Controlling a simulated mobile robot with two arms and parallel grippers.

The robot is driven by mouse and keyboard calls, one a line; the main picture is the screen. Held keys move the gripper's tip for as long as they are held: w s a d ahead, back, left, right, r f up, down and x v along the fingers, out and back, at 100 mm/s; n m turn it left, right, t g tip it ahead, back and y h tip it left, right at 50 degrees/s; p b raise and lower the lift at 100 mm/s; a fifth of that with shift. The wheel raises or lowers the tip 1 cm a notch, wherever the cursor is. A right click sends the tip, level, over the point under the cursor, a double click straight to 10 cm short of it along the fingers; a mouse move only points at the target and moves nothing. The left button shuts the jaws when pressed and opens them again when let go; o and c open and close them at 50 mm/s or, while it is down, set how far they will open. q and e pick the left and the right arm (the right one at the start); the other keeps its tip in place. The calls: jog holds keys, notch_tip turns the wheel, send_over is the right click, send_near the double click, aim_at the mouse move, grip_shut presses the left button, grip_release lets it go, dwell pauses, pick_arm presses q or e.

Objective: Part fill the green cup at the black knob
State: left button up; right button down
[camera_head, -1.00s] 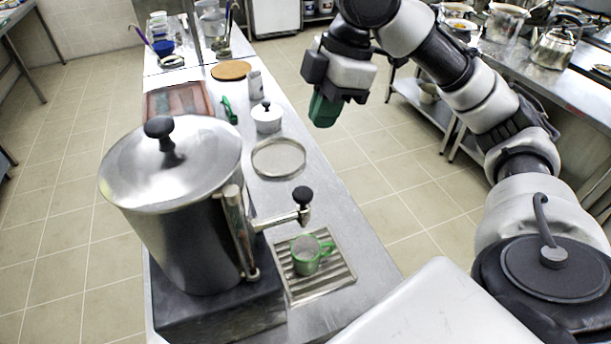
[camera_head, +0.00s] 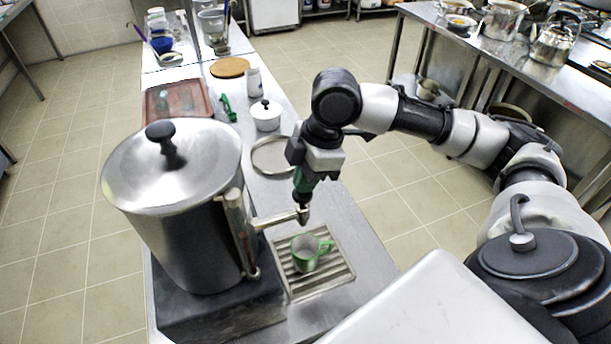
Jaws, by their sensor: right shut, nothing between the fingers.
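The green cup (camera_head: 306,257) stands upright on the ribbed drip tray (camera_head: 318,284) under the tap (camera_head: 281,219) of the steel stockpot (camera_head: 187,240). Its handle points right. I cannot make out what is inside it. My right gripper (camera_head: 303,199) points down at the end of the tap, above the cup. It is shut with nothing between its fingers. The black knob is hidden behind the gripper tips, and I cannot tell whether they touch it. My left gripper is not in view.
A round metal ring or sieve (camera_head: 262,168), a white lidded pot (camera_head: 266,115) and a brown tray (camera_head: 178,100) are further back on the counter. The stockpot's lid (camera_head: 172,167) is on. The floor to the right is clear.

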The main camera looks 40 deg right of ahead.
jog(key=shift+f+p, duration=0.45)
jog(key=shift+f, duration=0.5)
jog(key=shift+s+f, duration=0.15)
dwell(1.3)
notch_tip(320, 180, up, 6)
jog(key=p, duration=0.6)
jog(key=shift+f+p, duration=0.25)
jog(key=shift+p, duration=0.15)
jog(key=shift+d+r+b, duration=0.35)
jog(key=shift+r+b, duration=0.2)
jog(key=shift+b, duration=0.5)
jog(key=b+v, duration=0.1)
jog(key=v, duration=0.7)
